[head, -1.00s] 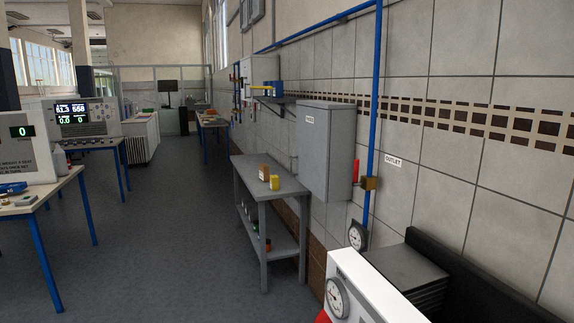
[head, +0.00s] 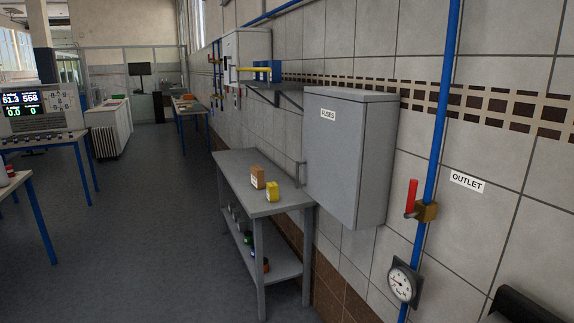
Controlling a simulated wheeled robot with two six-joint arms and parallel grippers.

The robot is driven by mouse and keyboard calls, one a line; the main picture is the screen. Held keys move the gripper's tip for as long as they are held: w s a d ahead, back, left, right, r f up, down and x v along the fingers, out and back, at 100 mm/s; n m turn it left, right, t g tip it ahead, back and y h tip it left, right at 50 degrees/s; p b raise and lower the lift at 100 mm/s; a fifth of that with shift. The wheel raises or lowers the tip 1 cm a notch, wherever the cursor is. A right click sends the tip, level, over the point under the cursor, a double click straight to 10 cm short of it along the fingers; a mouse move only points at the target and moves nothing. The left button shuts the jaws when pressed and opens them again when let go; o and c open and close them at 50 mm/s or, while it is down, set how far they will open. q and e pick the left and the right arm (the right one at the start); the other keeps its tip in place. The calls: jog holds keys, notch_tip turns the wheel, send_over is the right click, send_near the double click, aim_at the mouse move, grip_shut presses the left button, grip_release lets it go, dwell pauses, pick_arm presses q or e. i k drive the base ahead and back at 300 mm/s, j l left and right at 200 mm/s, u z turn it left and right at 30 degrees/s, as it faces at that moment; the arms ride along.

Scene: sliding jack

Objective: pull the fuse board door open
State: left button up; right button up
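The fuse board (head: 352,155) is a grey metal box on the tiled wall, right of centre in the head view. A white label on its door reads "FUSES". The door looks shut. A small grey handle (head: 299,175) shows at the door's left edge. Neither of my grippers is in the head view.
A grey table (head: 235,177) with a lower shelf stands left of the fuse board, bearing a brown box (head: 257,177) and a yellow box (head: 272,191). A blue pipe (head: 438,120) with a red-handled valve (head: 412,197) and a gauge (head: 402,281) runs to its right.

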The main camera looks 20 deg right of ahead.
aim_at(334, 128)
jog(key=i, duration=1.4)
jog(key=z, duration=1)
